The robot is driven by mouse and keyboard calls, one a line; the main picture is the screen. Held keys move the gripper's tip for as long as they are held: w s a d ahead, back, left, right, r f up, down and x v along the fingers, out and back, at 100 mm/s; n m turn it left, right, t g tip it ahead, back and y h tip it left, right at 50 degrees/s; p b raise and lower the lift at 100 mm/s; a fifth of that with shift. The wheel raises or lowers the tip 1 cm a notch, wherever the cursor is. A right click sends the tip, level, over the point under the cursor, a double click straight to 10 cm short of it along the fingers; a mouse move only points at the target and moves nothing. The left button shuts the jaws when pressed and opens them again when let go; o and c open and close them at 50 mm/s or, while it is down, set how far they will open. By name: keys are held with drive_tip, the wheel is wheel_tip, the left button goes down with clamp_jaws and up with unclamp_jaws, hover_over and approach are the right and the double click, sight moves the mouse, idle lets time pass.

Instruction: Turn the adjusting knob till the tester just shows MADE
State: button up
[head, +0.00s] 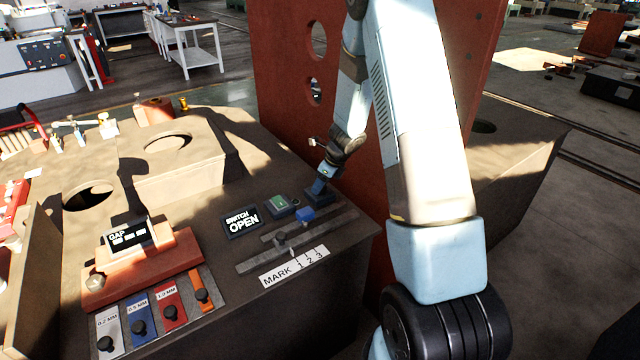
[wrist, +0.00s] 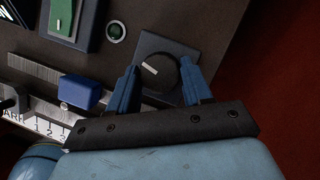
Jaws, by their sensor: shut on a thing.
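The adjusting knob (wrist: 159,72) is a round dark knob with a white pointer line, set on a square dark plate in the wrist view. My gripper (wrist: 160,82) has its two blue fingers on either side of the knob, shut on it. In the head view my gripper (head: 323,182) reaches down to the knob's plate at the far right of the bench, and the knob itself is hidden there. The tester display (head: 241,220) reads SWITCH OPEN. A small round dark-green lamp (wrist: 116,32) sits beside the green switch block (wrist: 69,20).
A blue block (head: 305,215) sits on a slotted metal rail near the knob. A MARK scale (head: 294,267) numbered 1 2 3 lies in front. A GAP display (head: 128,236) and several labelled gauges stand left. A tall red plate (head: 290,80) rises behind.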

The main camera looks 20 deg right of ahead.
drive_tip(key=shift+s+a, duration=0.1)
drive_tip(key=shift+a, duration=0.2)
drive_tip(key=shift+d+n, duration=0.25)
drive_tip(key=shift+n, duration=0.05)
drive_tip(key=n+g+y, duration=0.1)
drive_tip(key=n, duration=0.2)
drive_tip(key=shift+d+n, duration=0.1)
drive_tip(key=shift+n, duration=0.2)
drive_tip(key=n+g, duration=0.1)
drive_tip(key=n, duration=0.1)
drive_tip(key=n+g, duration=0.1)
drive_tip(key=n, duration=0.1)
drive_tip(key=n+g, duration=0.1)
drive_tip(key=n, duration=0.1)
drive_tip(key=shift+w+f, duration=0.1)
drive_tip(key=shift+w, duration=0.15)
drive_tip(key=n+g, duration=0.1)
drive_tip(key=n, duration=0.4)
drive_tip(key=shift+w+n+g+h, duration=0.1)
drive_tip(key=shift+n+g+h, duration=0.2)
drive_tip(key=shift+n+g, duration=0.1)
drive_tip(key=n+h, duration=0.1)
drive_tip(key=n, duration=0.1)
drive_tip(key=n+g, duration=0.1)
drive_tip(key=n, duration=0.2)
drive_tip(key=shift+n+h, duration=0.3)
drive_tip(key=shift+h, duration=0.1)
drive_tip(key=shift+w, duration=0.1)
